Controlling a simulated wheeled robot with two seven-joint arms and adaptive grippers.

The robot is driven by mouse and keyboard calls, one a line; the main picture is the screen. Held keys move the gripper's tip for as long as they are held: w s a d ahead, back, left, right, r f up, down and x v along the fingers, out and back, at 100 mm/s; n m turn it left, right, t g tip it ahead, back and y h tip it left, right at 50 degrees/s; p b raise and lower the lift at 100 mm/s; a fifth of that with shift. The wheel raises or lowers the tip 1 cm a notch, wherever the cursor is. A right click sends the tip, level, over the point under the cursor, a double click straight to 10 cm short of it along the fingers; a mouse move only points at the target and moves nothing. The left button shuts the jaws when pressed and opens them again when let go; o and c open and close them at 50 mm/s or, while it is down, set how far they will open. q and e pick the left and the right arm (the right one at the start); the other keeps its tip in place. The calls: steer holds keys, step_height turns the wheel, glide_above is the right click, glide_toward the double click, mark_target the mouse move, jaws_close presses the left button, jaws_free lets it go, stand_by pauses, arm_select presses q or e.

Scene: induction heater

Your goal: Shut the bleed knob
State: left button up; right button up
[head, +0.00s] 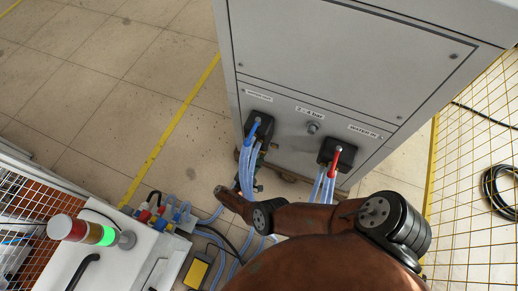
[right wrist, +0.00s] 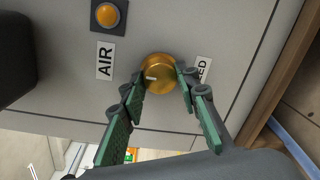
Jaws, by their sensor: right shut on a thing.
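The bleed knob is a round brass knob (right wrist: 158,73) with a pale mark on its left side, on a grey panel in the right wrist view. A label beside it, ending in "ED" (right wrist: 203,70), is partly hidden by a finger. My right gripper (right wrist: 161,80) has its green-padded fingers on either side of the knob and is shut on it. In the head view I cannot make out the knob or the right gripper. My left gripper is in neither view.
An orange button (right wrist: 108,14) sits near an "AIR" label (right wrist: 105,60). In the head view a grey cabinet (head: 330,60) carries blue and red hose fittings. A signal lamp (head: 88,232) stands at lower left, and a wire fence (head: 475,170) is at right. Floor at upper left is clear.

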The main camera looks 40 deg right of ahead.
steer(key=shift+w+d, duration=0.1)
steer(key=shift+w, duration=0.05)
steer(key=o, duration=1.2)
steer(key=shift+c, duration=0.2)
steer(key=v, duration=1.2)
